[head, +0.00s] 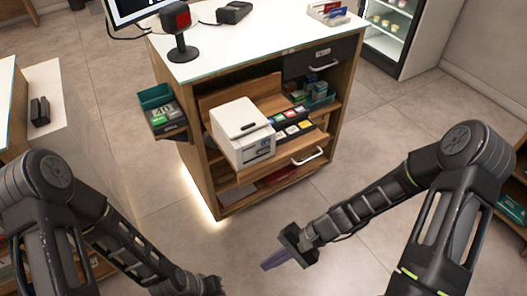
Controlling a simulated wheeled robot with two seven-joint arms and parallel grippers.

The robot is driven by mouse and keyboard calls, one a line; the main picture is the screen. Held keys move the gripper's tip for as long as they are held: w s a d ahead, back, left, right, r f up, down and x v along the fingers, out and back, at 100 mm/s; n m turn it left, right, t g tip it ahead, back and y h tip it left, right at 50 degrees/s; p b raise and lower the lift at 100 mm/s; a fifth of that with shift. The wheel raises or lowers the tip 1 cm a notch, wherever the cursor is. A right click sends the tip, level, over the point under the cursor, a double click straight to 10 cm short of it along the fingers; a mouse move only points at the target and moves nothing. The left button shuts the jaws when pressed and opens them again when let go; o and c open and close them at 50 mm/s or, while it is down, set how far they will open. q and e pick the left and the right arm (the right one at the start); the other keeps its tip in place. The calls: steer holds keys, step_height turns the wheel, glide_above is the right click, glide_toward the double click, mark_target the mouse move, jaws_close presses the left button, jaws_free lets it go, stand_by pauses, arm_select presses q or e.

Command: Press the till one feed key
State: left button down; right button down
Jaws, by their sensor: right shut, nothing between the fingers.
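A white box-shaped printer (240,132) stands on the pulled-out shelf of the wooden counter (203,170). It has a dark slot on top and small dark markings low on its front; I cannot make out which is the feed key. A dark key block (292,127) with several coloured keys sits just right of the printer. My right gripper (270,262) is shut and empty, above the floor in front of the counter, well below and apart from the printer. My left arm reaches the bottom edge, where its gripper is cut off.
A scanner on a stand (180,35), a monitor (135,8) and a black device (234,12) are on the white countertop. A teal and black holder (162,112) juts from the counter's left side. A fridge (388,32) stands at the back right. The floor in front is clear.

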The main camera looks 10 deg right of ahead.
mark_target(263, 150)
steer(key=w+d+r+m+t+y, duration=0.2)
steer(key=w+d+r+t+y, duration=0.1)
steer(key=w+r, duration=0.3)
steer(key=w+d+r+m+t+y, duration=0.2)
steer(key=w+r, duration=0.5)
steer(key=r, duration=0.4)
steer(key=d+t+y, duration=0.1)
steer(key=d+t, duration=0.1)
steer(key=d, duration=0.1)
steer(key=shift+w+d+r+t, duration=0.2)
steer(key=shift+r+t, duration=0.05)
steer(key=shift+t, duration=0.15)
steer(key=shift+w+a+b, duration=0.1)
steer(key=shift+b, duration=0.2)
steer(key=shift+w+a+b, duration=0.45)
steer(key=shift+w+a, duration=0.1)
steer(key=shift+w, duration=0.8)
steer(key=shift+w+a+b, duration=0.45)
steer(key=shift+w+a, duration=0.05)
steer(key=shift+w, duration=0.8)
steer(key=shift+w+a+b, duration=0.45)
steer(key=shift+w+a, duration=0.1)
steer(key=shift+w, duration=0.8)
steer(key=shift+w, duration=0.1)
steer(key=shift+w+a, duration=0.15)
steer(key=shift+w, duration=0.1)
